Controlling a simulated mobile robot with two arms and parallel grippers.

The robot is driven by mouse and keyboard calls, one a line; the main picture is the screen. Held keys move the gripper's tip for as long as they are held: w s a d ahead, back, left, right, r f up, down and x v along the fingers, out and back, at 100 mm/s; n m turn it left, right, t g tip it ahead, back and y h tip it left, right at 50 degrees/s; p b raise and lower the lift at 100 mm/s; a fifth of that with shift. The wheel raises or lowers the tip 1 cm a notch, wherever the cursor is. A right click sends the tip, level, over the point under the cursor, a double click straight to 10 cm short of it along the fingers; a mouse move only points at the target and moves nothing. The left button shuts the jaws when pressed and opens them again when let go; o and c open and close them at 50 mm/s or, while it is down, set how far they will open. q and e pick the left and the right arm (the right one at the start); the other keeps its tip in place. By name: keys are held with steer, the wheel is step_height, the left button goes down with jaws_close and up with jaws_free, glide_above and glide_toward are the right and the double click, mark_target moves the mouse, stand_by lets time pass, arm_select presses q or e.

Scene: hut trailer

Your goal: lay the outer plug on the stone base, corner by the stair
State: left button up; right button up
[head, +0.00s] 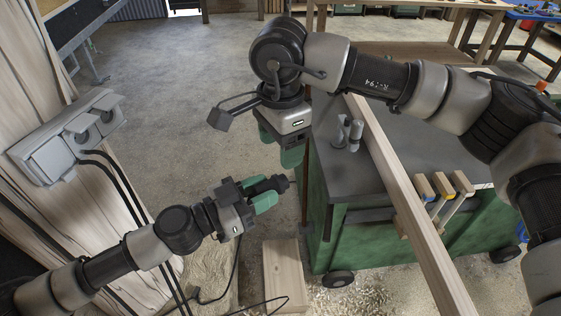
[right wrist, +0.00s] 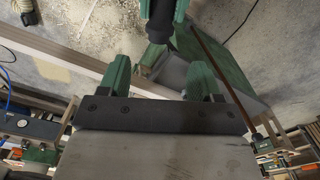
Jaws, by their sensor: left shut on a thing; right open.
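My left gripper (head: 262,196) is shut on a black plug (head: 272,184), held in the air left of the green cart. In the right wrist view the plug (right wrist: 160,22) shows at the top between green fingers. A thin black cable hangs below this gripper to the floor. My right gripper (head: 281,148) is open and empty, above and close to the plug; its spread fingers (right wrist: 160,72) also show in the right wrist view. A grey socket box (head: 45,158) with raised flaps is on the wooden wall at left. A rough pale block (head: 212,268), perhaps the stone base, lies low, partly behind my left arm.
A pale wooden board (head: 284,272), possibly a stair tread, is at the bottom centre. The green cart (head: 350,240) stands at right with a long timber (head: 425,240) across it. Shavings lie on the floor. Concrete floor (head: 185,120) is clear behind my left arm.

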mark_target(269, 188)
step_height(269, 188, up, 3)
steer(key=s+a+m, duration=0.2)
steer(key=m, duration=0.2)
arm_select(q)
steer(key=a+m+g, duration=0.1)
steer(key=g, duration=0.1)
steer(key=a+m+g+h, duration=0.1)
steer(key=m+g, duration=0.1)
steer(key=s+a+m+g+h, duration=0.1)
steer(key=g, duration=0.2)
steer(key=shift+m, duration=0.3)
arm_select(e)
steer(key=f, duration=1.2)
steer(key=shift+s+f, duration=0.1)
steer(key=shift+s, duration=0.1)
steer(key=c, duration=0.7)
arm_select(q)
steer(key=o, duration=1.1)
arm_select(e)
steer(key=shift+m, duration=0.3)
steer(key=shift+c, duration=0.6)
